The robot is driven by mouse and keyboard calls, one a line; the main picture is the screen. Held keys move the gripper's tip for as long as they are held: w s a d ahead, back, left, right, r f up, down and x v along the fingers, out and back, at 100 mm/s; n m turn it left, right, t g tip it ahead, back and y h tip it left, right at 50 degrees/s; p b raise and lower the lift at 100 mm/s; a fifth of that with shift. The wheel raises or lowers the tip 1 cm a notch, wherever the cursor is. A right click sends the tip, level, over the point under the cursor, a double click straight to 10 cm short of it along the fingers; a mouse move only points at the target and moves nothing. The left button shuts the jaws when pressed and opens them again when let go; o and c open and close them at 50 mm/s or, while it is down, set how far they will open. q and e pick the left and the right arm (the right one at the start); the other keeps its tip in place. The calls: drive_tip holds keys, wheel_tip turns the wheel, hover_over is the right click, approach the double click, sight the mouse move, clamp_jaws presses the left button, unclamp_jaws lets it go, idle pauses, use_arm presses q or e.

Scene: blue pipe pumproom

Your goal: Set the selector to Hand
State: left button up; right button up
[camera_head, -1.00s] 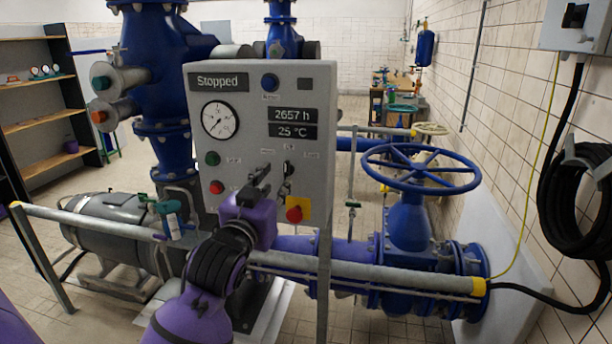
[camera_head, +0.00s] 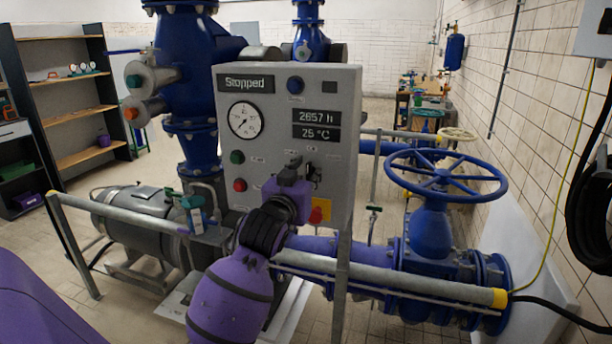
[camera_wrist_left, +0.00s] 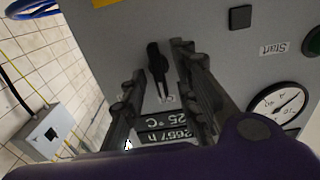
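The grey control panel (camera_head: 335,90) faces me with a "Stopped" display. Its selector (camera_wrist_left: 156,62) is a black knob, seen upside down in the left wrist view between my finger tips. In the head view the selector (camera_head: 313,170) is partly hidden by my left gripper (camera_head: 298,172). My left gripper (camera_wrist_left: 160,72) is open, with one finger on each side of the knob and a gap visible on both sides. The selector's position labels are too small or covered to read. My right gripper is in neither view.
On the panel are a gauge (camera_head: 245,120), a green button (camera_head: 237,157), a red button (camera_head: 239,185) and a red emergency stop (camera_head: 317,214) close below the selector. A grey rail (camera_head: 400,280) crosses in front. A blue handwheel (camera_head: 446,176) stands to the right.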

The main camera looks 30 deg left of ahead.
use_arm(q)
clamp_jaws()
idle(0.4)
drive_tip(key=n, duration=0.4)
drive_tip(key=shift+s+a+n, duration=0.1)
drive_tip(key=shift+n, duration=0.2)
drive_tip(key=shift+a+n, duration=0.1)
drive_tip(key=shift+n, duration=1.7)
unclamp_jaws()
drive_tip(key=shift+f, duration=0.1)
